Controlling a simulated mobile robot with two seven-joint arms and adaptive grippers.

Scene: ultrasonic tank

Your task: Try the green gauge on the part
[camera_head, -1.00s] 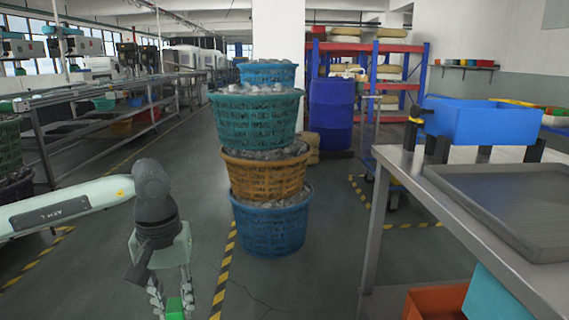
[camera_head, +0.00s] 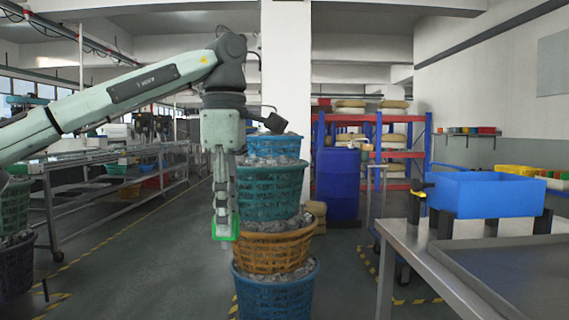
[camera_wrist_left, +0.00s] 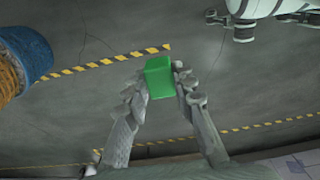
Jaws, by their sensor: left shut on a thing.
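My left gripper (camera_head: 222,212) hangs pointing down at the end of its arm, left of the metal table. It is shut on the green gauge (camera_head: 224,232), a small bright green piece at its fingertips. In the left wrist view the green gauge (camera_wrist_left: 160,76) sits between the two fingertips (camera_wrist_left: 163,80), above the floor. The gauge's far side and any opening in it are hidden there. I cannot make out the part in either view. My right gripper is not in view.
A stack of full baskets (camera_head: 270,190) stands behind the left gripper. A metal table (camera_head: 420,255) at the right bears a dark tray (camera_head: 520,270) and a blue bin (camera_head: 488,196) on dark supports. A blue drum (camera_head: 338,183) stands farther back.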

